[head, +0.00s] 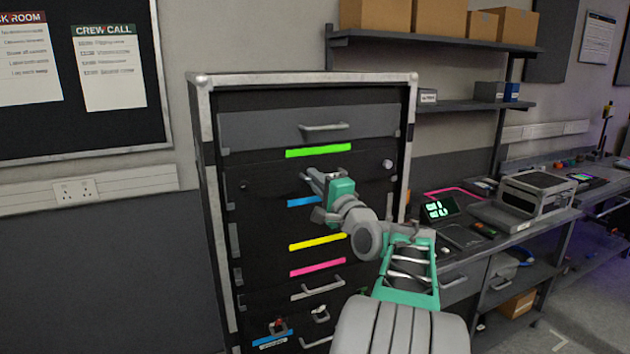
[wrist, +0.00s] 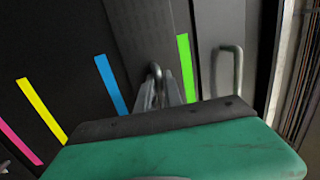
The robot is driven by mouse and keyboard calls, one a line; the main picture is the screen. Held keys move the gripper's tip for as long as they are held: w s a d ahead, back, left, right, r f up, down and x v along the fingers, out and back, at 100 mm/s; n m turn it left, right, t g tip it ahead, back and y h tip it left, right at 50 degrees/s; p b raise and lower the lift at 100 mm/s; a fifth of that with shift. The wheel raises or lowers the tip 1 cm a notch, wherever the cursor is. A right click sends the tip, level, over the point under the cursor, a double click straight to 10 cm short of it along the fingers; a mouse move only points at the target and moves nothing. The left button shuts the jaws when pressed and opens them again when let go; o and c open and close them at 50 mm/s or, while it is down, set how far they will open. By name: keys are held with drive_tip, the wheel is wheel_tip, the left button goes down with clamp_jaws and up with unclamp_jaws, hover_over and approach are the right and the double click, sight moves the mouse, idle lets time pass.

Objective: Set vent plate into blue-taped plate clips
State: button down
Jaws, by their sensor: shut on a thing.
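My gripper (head: 312,178) is at the front of the black rack, between the green and blue tape strips. In the wrist view my gripper (wrist: 163,92) is shut on the metal handle (wrist: 155,72) of a dark grey panel, which looks like the vent plate (wrist: 138,32). The panel lies between the blue tape (wrist: 112,85) and green tape (wrist: 187,68). In the head view the blue tape (head: 302,202) is partly covered by my gripper. I cannot make out the clips, nor whether the panel touches the rack.
The rack (head: 204,150) has a grey panel with a handle (head: 324,127) above the green tape (head: 318,151). Below are yellow tape (head: 317,242), pink tape (head: 317,267) and handled panels. A workbench with equipment (head: 533,196) stands to the right, below shelves with boxes.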

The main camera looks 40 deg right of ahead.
drive_tip(key=shift+f+b, duration=0.55)
drive_tip(key=shift+b, duration=0.1)
idle(0.9)
drive_tip(key=c, duration=1.7)
unclamp_jaws()
drive_tip(key=shift+w+f, duration=0.1)
drive_tip(key=shift+w, duration=0.1)
drive_tip(key=o, duration=0.3)
drive_tip(key=shift+s, duration=0.1)
drive_tip(key=r+b+v, duration=0.1)
drive_tip(key=b+v, duration=0.3)
drive_tip(key=v, duration=1)
drive_tip(key=shift+s+a, duration=0.35)
drive_tip(key=shift+r, duration=0.1)
